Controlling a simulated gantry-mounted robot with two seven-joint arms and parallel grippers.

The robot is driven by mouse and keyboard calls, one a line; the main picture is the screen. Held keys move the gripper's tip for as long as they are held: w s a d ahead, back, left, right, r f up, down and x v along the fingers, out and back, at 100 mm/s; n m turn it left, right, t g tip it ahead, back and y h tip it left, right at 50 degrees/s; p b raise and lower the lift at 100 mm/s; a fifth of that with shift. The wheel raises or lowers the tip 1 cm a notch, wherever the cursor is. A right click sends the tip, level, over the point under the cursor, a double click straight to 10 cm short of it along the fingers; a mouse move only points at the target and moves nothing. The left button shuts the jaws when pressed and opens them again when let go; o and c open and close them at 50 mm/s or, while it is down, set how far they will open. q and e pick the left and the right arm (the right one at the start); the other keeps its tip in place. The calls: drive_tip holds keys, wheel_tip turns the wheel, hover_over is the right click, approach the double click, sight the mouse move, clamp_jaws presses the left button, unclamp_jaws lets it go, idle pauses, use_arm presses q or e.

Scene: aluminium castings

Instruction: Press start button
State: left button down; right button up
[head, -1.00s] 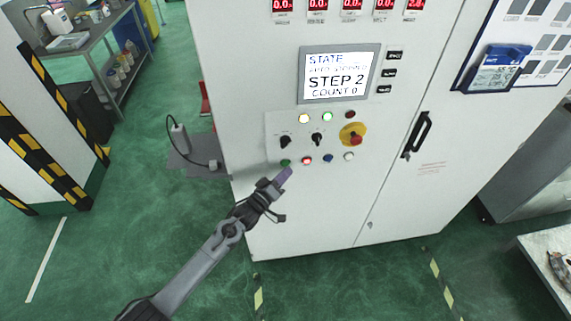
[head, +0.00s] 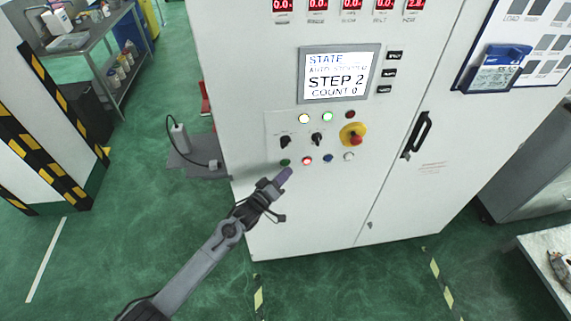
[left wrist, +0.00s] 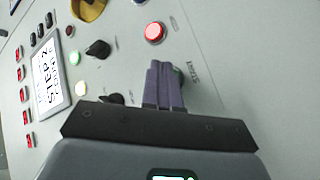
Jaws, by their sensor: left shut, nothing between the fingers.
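The green start button (head: 285,163) is at the left end of the lower button row on the white cabinet. My left gripper (head: 286,173) is shut and empty, its purple fingertips just below and in front of this button. In the left wrist view the shut fingers (left wrist: 163,70) point at the panel beside the START label (left wrist: 193,76). They hide most of the green button (left wrist: 178,74) there. I cannot tell whether the fingertips touch it. My right gripper is not in view.
A red lit button (head: 307,160) sits just right of the green one, then a blue button (head: 328,158) and a white one. Two black selector knobs and a red-yellow emergency stop (head: 352,135) are above. The screen (head: 338,74) reads STEP 2, COUNT 0.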

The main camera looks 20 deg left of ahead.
use_arm(q)
drive_tip(key=shift+w+a+b, duration=0.45)
drive_tip(key=shift+w+b, duration=0.25)
drive_tip(key=shift+w, duration=0.05)
idle(1.0)
drive_tip(key=shift+s, duration=0.1)
idle(0.3)
drive_tip(key=shift+s+d+p, duration=0.45)
drive_tip(key=shift+s+p, duration=0.2)
drive_tip(key=shift+p, duration=0.1)
drive_tip(key=shift+r, duration=0.1)
drive_tip(key=s+d+p, duration=0.1)
drive_tip(key=s+p, duration=0.1)
drive_tip(key=s+d+p, duration=0.1)
drive_tip(key=s, duration=0.1)
drive_tip(key=shift+s+d+p, duration=0.2)
drive_tip(key=shift+p, duration=0.2)
